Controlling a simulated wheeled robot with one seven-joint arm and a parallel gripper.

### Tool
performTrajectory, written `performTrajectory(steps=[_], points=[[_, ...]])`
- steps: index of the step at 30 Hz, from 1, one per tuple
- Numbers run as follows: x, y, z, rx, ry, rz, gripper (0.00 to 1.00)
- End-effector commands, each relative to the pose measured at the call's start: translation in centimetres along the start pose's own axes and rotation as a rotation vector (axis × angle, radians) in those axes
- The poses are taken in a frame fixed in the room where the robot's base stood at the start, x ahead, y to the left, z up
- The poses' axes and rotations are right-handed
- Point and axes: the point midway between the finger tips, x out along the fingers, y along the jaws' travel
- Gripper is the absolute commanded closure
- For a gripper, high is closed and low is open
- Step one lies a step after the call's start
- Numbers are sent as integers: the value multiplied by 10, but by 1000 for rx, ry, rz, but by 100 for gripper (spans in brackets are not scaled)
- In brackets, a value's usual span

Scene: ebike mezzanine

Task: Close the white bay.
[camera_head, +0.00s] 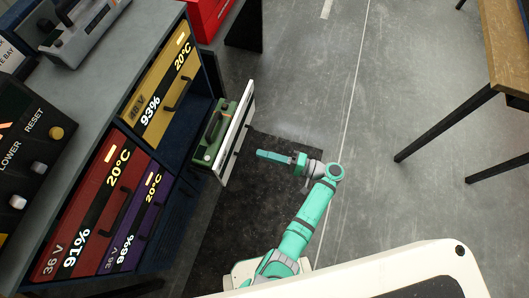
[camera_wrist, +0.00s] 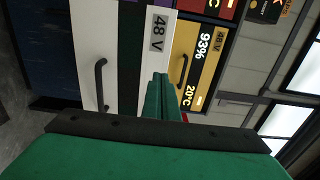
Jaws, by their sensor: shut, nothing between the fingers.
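The white bay (camera_head: 237,130) is a drawer standing out from the cabinet, with a green battery pack (camera_head: 212,133) inside. Its white front also shows in the wrist view (camera_wrist: 88,38), with a black handle (camera_wrist: 101,85) and a "48 V" label. My gripper (camera_head: 259,154) is shut and empty, a little to the right of the white front in the head view. Its closed fingers (camera_wrist: 161,88) overlap the label side of the front in the wrist view. I cannot tell whether they touch it.
The cabinet holds a yellow bay (camera_head: 165,85), a red bay (camera_head: 95,210) and a purple bay (camera_head: 135,220), all flush. A control box (camera_head: 30,150) sits on the worktop. A wooden table (camera_head: 505,40) stands at the right. The floor between is clear.

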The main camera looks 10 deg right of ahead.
Motion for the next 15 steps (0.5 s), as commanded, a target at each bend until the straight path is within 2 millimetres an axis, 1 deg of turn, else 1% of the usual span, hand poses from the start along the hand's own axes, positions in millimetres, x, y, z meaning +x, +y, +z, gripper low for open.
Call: performTrajectory(steps=[1,9,15], points=[[10,0,1,0,-2,1,100],[60,0,1,0,-2,2,100],[91,0,0,0,-1,2,100]])
